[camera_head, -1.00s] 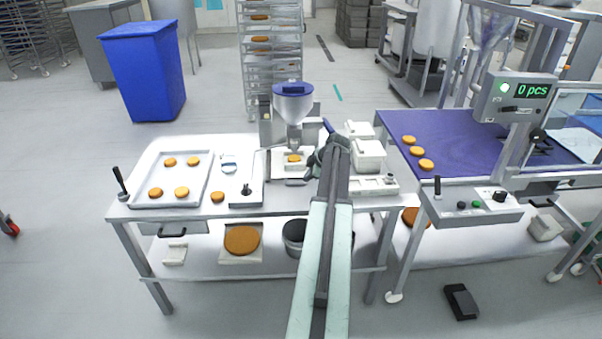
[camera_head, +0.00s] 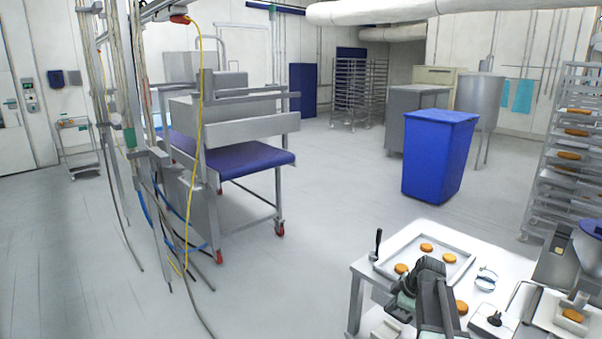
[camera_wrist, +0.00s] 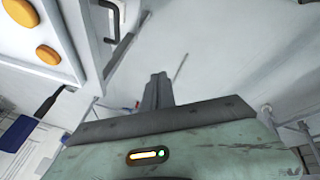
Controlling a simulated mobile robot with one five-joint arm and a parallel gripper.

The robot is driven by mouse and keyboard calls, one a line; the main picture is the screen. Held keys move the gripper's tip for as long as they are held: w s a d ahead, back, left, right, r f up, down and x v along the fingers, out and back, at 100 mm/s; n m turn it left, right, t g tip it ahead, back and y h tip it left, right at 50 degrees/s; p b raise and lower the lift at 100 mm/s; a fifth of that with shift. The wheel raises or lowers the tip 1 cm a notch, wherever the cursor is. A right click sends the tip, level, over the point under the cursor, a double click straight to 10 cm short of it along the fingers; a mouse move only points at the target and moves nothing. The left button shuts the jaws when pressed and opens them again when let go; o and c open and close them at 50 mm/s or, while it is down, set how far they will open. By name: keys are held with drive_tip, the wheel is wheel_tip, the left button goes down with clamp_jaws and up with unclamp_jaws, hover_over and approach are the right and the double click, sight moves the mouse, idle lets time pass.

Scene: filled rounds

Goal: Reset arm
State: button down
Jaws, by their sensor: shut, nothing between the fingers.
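My gripper (camera_wrist: 157,80) points away from the camera in the wrist view, its dark fingers together with nothing between them. Pale floor shows behind the fingers, and the table edge is to their left. In the head view my dark arm is at the bottom right, in front of the near side of the white table (camera_head: 362,268). It hides part of the tray's near edge, and I cannot make out the fingertips there.
A tray (camera_head: 462,246) with orange rounds (camera_head: 427,247) is on the table, with an upright black handle (camera_head: 378,243) beside it. A blue bin (camera_head: 437,155) stands behind. A conveyor machine (camera_head: 235,163) and hanging cables (camera_head: 196,120) are at left. Open floor lies between.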

drive_tip(key=s+a+f+m+g, duration=0.1)
drive_tip(key=s+a, duration=0.2)
drive_tip(key=a, duration=0.6)
drive_tip(key=s+a+g, duration=0.1)
drive_tip(key=s+a, duration=0.2)
drive_tip(key=a, duration=0.7)
drive_tip(key=s+f+m+g+h, duration=0.1)
drive_tip(key=s+m+g+h, duration=0.1)
drive_tip(key=s+m, duration=0.8)
drive_tip(key=shift+a+f+m+g, duration=0.15)
drive_tip(key=shift+a+m+g, duration=0.2)
drive_tip(key=shift+m, duration=0.65)
drive_tip(key=shift+s, duration=0.1)
